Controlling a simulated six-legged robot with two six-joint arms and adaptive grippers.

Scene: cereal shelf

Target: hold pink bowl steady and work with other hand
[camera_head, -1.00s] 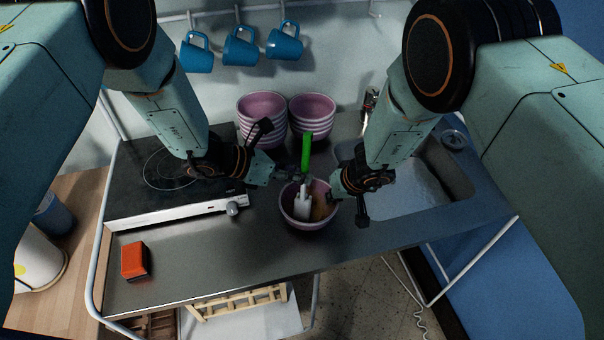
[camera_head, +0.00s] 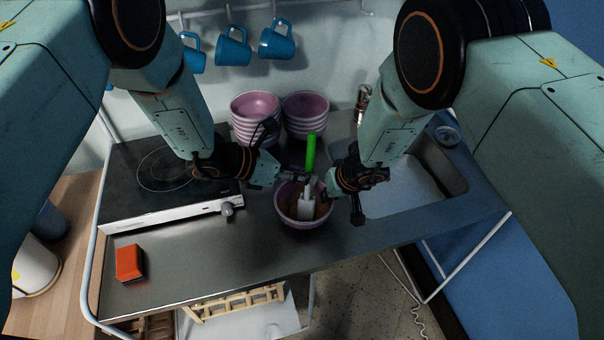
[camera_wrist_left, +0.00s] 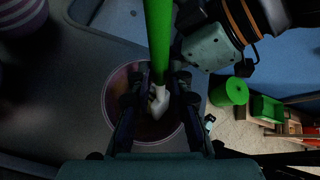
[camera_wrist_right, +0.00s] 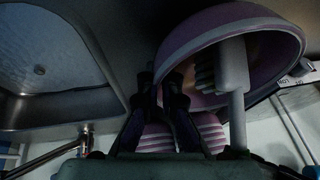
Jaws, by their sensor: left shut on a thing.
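The pink bowl (camera_head: 291,219) sits on the metal counter by its front edge, with a brownish patch inside. A brush with a green handle (camera_head: 311,150) stands nearly upright with its white head (camera_head: 306,207) inside the bowl. My left gripper (camera_head: 303,178) is shut on the brush above the bowl; the left wrist view shows the green handle (camera_wrist_left: 158,40) between its fingers. My right gripper (camera_head: 332,188) is at the bowl's right rim. In the right wrist view its fingertips (camera_wrist_right: 161,80) are a little apart at the bowl (camera_wrist_right: 205,40); whether they clamp the rim is unclear.
Two stacks of striped pink bowls (camera_head: 255,118) (camera_head: 306,115) stand behind. A sink (camera_head: 408,190) lies right, a black hob (camera_head: 130,185) left. An orange sponge (camera_head: 129,262) lies front left. Blue mugs (camera_head: 233,48) hang on the wall. The counter between sponge and bowl is clear.

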